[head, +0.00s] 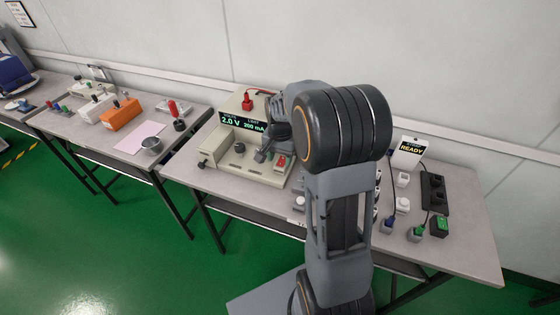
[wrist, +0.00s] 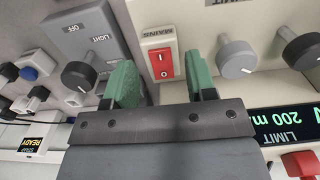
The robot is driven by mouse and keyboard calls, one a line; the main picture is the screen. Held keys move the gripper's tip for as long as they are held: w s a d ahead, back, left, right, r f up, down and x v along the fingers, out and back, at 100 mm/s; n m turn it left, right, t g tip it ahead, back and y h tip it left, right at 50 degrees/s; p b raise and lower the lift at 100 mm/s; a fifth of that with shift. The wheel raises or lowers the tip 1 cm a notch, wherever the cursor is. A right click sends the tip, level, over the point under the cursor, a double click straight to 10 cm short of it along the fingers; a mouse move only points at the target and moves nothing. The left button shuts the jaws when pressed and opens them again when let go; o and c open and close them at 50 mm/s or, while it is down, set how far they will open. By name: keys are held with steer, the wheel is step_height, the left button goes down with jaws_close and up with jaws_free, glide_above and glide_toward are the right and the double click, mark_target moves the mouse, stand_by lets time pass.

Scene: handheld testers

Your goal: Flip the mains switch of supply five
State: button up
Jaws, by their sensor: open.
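The mains switch (wrist: 163,64) is a red rocker in a pale plate marked MAINS, upside down in the wrist view. It also shows in the head view (head: 281,161) at the lower right of the supply's front. The beige power supply (head: 238,162) has a lit display reading 2.0 V and 200 mA; I see no number five on it. My gripper (wrist: 161,82) is open and empty, with green-padded fingers on either side of the switch in the picture. Whether they touch the panel I cannot tell. My arm hides part of the supply in the head view.
A grey LIGHT panel with an OFF knob (wrist: 79,75) lies by the other. A READY sign (head: 410,152), a dark socket strip (head: 434,191) and plugs stand at the right. An orange box (head: 121,115) is on the left bench.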

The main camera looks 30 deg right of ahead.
steer(key=shift+f, duration=0.8)
steer(key=shift+c, duration=0.5)
steer(key=c, duration=0.8)
steer(key=shift+r+g+y+p, duration=0.3)
steer(key=shift+r+p, duration=0.1)
steer(key=shift+p, duration=0.65)
steer(key=shift+w+d+g+y+p, duration=0.15)
steer(key=shift+g+y+p, duration=0.15)
steer(key=shift+p, duration=0.3)
steer(key=shift+w+f+g+y+p, duration=0.1)
steer(key=shift+f+g+y+p, duration=0.1)
steer(key=shift+g+y+p, duration=0.4)
steer(key=shift+c, duration=0.2)
steer(key=o, duration=0.9)
